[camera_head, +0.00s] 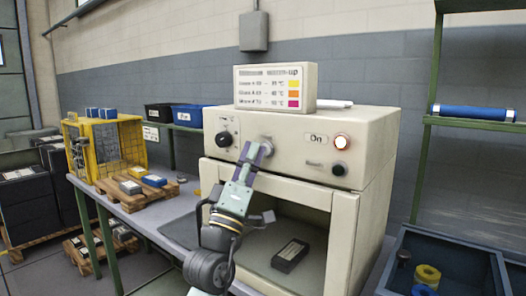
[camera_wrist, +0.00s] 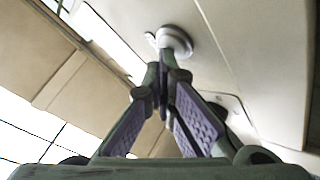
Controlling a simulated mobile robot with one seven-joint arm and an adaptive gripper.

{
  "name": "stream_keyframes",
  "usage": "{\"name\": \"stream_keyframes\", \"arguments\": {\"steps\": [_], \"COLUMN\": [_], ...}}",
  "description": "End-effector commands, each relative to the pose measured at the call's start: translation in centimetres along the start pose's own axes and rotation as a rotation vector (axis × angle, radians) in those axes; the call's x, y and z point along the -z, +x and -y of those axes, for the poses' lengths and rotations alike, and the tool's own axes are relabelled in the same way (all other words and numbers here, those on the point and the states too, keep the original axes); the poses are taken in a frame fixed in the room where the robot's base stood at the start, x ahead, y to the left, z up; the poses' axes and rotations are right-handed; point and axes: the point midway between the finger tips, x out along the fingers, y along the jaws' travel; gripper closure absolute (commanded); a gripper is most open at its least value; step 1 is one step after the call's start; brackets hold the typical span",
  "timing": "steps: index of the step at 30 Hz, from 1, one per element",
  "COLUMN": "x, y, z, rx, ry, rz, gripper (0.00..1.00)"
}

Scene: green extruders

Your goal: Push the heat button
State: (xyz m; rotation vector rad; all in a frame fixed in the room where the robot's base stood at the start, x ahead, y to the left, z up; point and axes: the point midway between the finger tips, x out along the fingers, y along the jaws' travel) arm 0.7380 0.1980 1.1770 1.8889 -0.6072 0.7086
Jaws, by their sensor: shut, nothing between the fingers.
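A cream oven (camera_head: 380,135) with a control panel stands on the bench. A round grey-white button (camera_head: 267,143) sits on the panel; it is large in the wrist view (camera_wrist: 176,40). My gripper (camera_head: 254,153) is shut and empty, pointing up at this button. In the wrist view my fingertips (camera_wrist: 167,62) are right at the button's lower edge; I cannot tell whether they touch it. Black knobs sit at the panel's left (camera_head: 224,139) and lower right (camera_head: 339,170). I see no readable heat label.
The oven front is open, with a dark block (camera_head: 290,255) inside. A sign (camera_head: 275,86) stands on top. A blue-grey bin (camera_head: 445,262) is at the right. A pallet with boxes (camera_head: 136,195) and a yellow crate (camera_head: 130,145) are at the left.

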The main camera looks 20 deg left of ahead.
Motion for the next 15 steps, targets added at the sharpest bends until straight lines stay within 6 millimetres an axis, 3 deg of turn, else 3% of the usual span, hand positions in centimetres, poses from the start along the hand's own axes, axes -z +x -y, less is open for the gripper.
{"name": "stream_keyframes", "arguments": {"steps": [15], "x": [0.31], "y": [-0.65], "z": [-0.46], "rx": [0.0], "ry": [-0.001], "rz": [0.001], "gripper": [1.0]}}
